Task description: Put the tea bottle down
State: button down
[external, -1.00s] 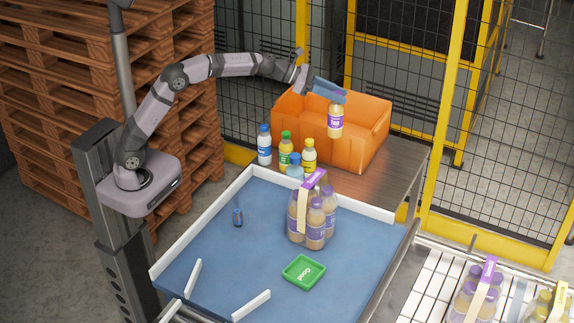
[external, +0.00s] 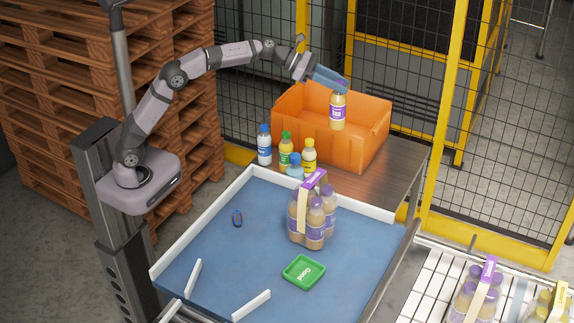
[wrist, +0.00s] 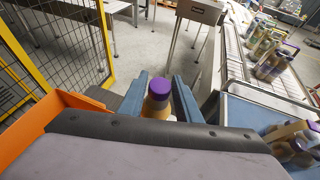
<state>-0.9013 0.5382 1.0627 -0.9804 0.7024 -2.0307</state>
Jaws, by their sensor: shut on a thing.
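The tea bottle (external: 338,112), tan with a white and purple label, hangs upright from my gripper (external: 339,86). In the external view it shows against the orange crate (external: 300,125), near the crate's opening; its base seems clear of any surface. In the wrist view its purple cap (wrist: 159,88) sits between the two blue fingers of my gripper (wrist: 160,80), which are shut on it. The lower part of the bottle is hidden in the wrist view.
Several bottles, including a white one (external: 264,146) and a green-capped one (external: 286,152), stand left of the crate. A bottle pack (external: 314,222) and a green tray (external: 304,272) are on the blue table (external: 215,262). A yellow-framed fence stands behind.

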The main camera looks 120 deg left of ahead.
jog(key=w+d+r+m+h+b, duration=0.1)
jog(key=w+d+r+m+h, duration=0.15)
jog(key=d, duration=0.85)
jog(key=w+d+r+m+h, duration=0.2)
jog(key=w+d+m+h, duration=0.15)
jog(key=d, duration=0.75)
jog(key=s+d+r+m+g+h+b, duration=0.1)
jog(key=d+r+m+h, duration=0.15)
jog(key=d, duration=0.75)
jog(key=s+d+r+m+g+h, duration=0.1)
jog(key=d+m+h, duration=0.25)
jog(key=d, duration=0.65)
jog(key=s+d+f+m+g+h+b, duration=0.1)
jog(key=s+d+f+m+g+h, duration=0.2)
jog(key=d, duration=0.5)
jog(key=s+d+f+m+g+h+b, duration=0.1)
jog(key=s+d+f+m+g, duration=0.15)
jog(key=d+f, duration=0.45)
notch_tip(320, 180, down, 9)
jog(key=p, duration=0.1)
jog(key=shift+s+d+n, duration=0.2)
jog(key=shift+s+n, duration=0.05)
jog(key=shift+n, duration=0.2)
jog(key=c, duration=1.3)
grip_release()
jog(key=shift+f, duration=0.1)
